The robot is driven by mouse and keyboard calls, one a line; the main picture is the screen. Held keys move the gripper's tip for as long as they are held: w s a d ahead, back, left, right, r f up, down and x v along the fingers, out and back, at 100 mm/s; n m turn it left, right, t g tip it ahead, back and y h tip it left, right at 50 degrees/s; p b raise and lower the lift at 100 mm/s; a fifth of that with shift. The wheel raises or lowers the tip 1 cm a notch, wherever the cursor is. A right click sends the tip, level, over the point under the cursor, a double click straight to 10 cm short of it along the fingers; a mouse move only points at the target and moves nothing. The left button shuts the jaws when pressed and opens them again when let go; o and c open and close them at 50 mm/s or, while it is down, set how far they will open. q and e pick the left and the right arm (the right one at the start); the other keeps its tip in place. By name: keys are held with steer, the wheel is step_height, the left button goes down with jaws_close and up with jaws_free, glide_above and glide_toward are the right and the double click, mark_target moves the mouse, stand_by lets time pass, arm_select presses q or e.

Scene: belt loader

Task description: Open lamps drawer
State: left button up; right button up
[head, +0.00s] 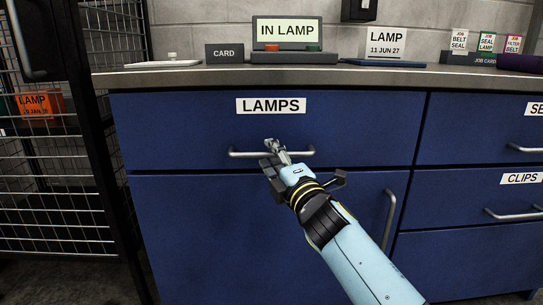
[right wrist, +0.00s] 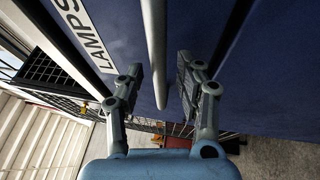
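The lamps drawer (head: 365,125) is a wide blue front with a white LAMPS label (head: 271,106), and it looks closed, flush with the cabinet. Its grey bar handle (head: 243,154) runs level below the label. My right gripper (head: 273,153) is at the middle of the handle and hides part of it. In the right wrist view the handle (right wrist: 155,40) lies between the two fingers of the right gripper (right wrist: 160,75). The fingers are apart, with a gap on each side of the bar. My left gripper is not in view.
A CLIPS drawer (head: 470,190) and another drawer stand at the right. A blue door with an upright handle (head: 389,215) is below the lamps drawer. The countertop (head: 200,78) holds signs and an IN LAMP tray (head: 287,57). A black wire cage (head: 60,200) stands at the left.

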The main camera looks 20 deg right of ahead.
steer(key=shift+w, duration=0.35)
jaws_close()
stand_by(0.3)
